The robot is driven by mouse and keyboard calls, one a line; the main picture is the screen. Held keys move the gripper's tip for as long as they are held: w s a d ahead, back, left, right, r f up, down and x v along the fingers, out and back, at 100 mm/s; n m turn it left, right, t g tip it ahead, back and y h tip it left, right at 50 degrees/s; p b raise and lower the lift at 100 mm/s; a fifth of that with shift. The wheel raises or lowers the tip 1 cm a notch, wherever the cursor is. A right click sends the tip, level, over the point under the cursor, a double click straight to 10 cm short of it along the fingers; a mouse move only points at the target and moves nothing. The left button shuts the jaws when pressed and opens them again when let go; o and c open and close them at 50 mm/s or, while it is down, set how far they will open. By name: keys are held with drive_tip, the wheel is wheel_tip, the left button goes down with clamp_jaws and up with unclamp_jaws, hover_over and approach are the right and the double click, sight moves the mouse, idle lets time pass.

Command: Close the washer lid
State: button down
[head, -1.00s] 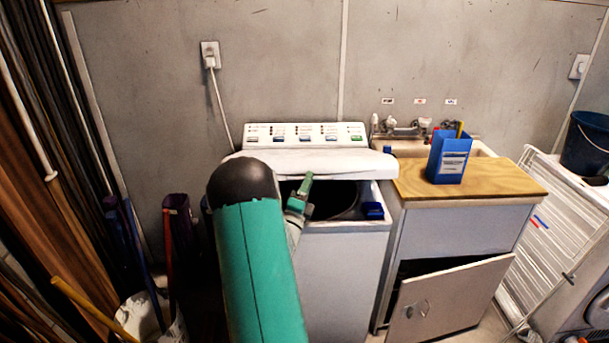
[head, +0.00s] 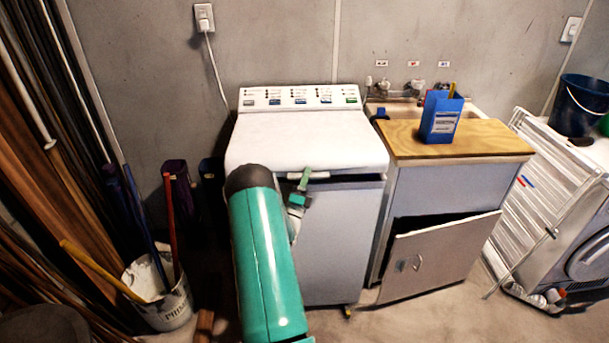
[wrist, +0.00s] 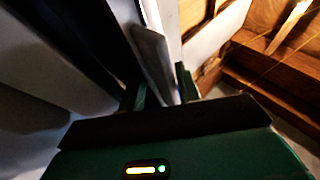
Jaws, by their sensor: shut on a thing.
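The white washer (head: 338,245) stands against the wall, with its control panel at the back. Its white lid (head: 310,140) lies nearly flat over the top, and a dark gap shows below its front edge, widest at the right. The tub opening is hidden under the lid. My gripper (head: 304,180) is at the front edge of the lid, left of its middle. In the wrist view the green fingers (wrist: 162,90) are shut on a thin grey piece, which seems to be the lid's edge; the exact contact is hard to tell.
A cabinet with a wooden top (head: 480,142) stands right of the washer, its door (head: 440,258) ajar. A blue box (head: 441,118) is on top. A white bucket (head: 160,300) with poles stands left. Bare floor lies in front.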

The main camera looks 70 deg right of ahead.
drive_tip(key=shift+a+f, duration=0.15)
drive_tip(key=c, duration=1.4)
unclamp_jaws()
drive_tip(key=shift+c, duration=0.2)
drive_tip(key=o, duration=0.3)
drive_tip(key=shift+s+a, duration=0.1)
drive_tip(key=shift+a, duration=0.05)
drive_tip(key=v, duration=1.3)
drive_tip(key=shift+a+f, duration=0.15)
drive_tip(key=shift+f, duration=0.1)
